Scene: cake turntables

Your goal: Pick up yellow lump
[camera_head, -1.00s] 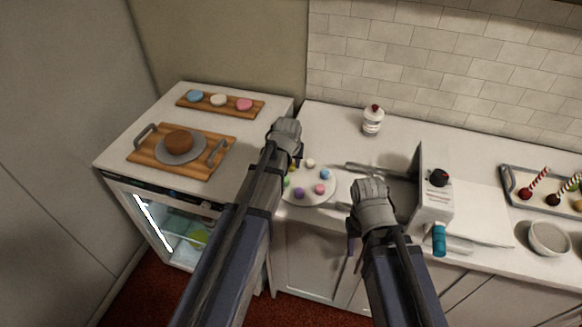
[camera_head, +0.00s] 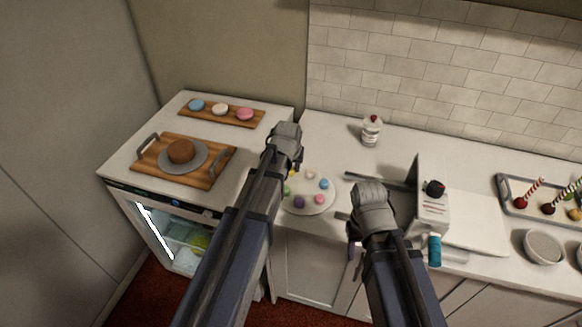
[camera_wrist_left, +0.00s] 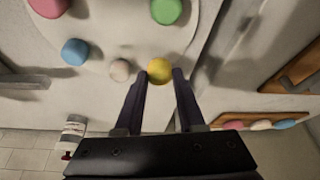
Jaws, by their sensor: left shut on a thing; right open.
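The yellow lump (camera_wrist_left: 159,71) sits between the two fingertips of my left gripper (camera_wrist_left: 160,78) in the left wrist view, with the fingers shut on it. It appears at the edge of the white round turntable (camera_wrist_left: 120,20); I cannot tell whether it still touches it. In the head view my left gripper (camera_head: 290,160) is over the left back side of the turntable (camera_head: 318,200) and mostly hides the yellow lump. My right gripper (camera_head: 356,232) is open and empty, right of the turntable, near the counter's front edge.
A grey-and-white machine (camera_head: 432,205) stands right. A wooden tray with a brown cake (camera_head: 181,151) is left. A small bottle (camera_head: 371,130) stands behind.

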